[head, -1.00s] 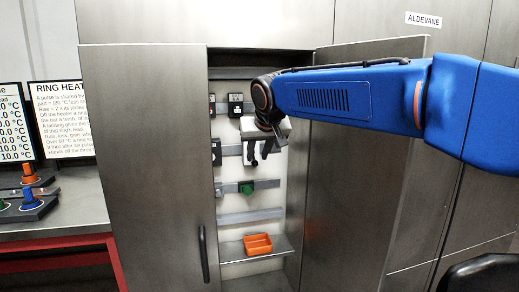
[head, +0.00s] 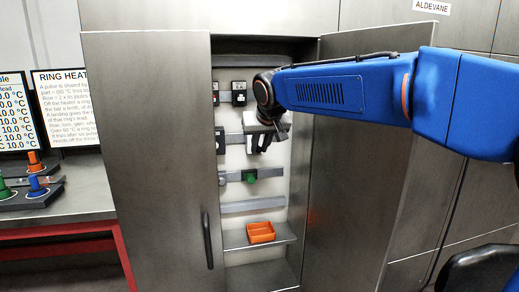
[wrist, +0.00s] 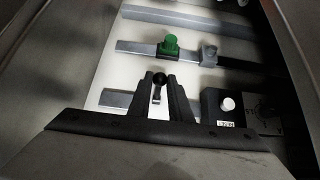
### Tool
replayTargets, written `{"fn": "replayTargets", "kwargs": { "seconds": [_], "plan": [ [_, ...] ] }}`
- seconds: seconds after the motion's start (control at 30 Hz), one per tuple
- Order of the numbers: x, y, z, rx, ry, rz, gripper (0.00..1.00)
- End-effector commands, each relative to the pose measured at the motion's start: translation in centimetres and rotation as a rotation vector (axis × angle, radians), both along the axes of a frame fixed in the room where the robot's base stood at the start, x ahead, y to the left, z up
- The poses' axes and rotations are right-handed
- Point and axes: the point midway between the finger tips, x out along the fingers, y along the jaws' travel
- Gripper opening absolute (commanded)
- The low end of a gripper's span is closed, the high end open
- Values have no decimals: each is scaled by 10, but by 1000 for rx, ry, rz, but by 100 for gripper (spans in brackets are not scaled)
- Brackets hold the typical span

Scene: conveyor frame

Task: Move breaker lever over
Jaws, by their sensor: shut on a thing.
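The breaker lever (wrist: 159,80) has a black round knob on a short silver shaft. It stands between the two dark fingers of my gripper (wrist: 160,88) in the wrist view, and the fingers are shut on it. In the head view my gripper (head: 260,145) is inside the open cabinet, in front of a middle rail. It hides the lever there. A black breaker box (wrist: 240,108) with a white button and a small label is beside the lever in the wrist view. It shows left of my gripper in the head view (head: 220,140).
A green knob (head: 250,175) is on the rail below my gripper, also visible in the wrist view (wrist: 169,46), beside a grey block (wrist: 208,53). An orange tray (head: 261,233) rests on the bottom shelf. Open cabinet doors stand left (head: 150,160) and right (head: 350,170).

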Motion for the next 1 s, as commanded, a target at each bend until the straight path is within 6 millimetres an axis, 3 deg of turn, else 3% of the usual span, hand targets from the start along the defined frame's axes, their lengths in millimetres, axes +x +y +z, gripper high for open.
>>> {"fn": "replayTargets", "kwargs": {
  "seconds": [1.0],
  "plan": [
    [-4, -1, 19, 2, -3, 1, 5]
  ]
}}
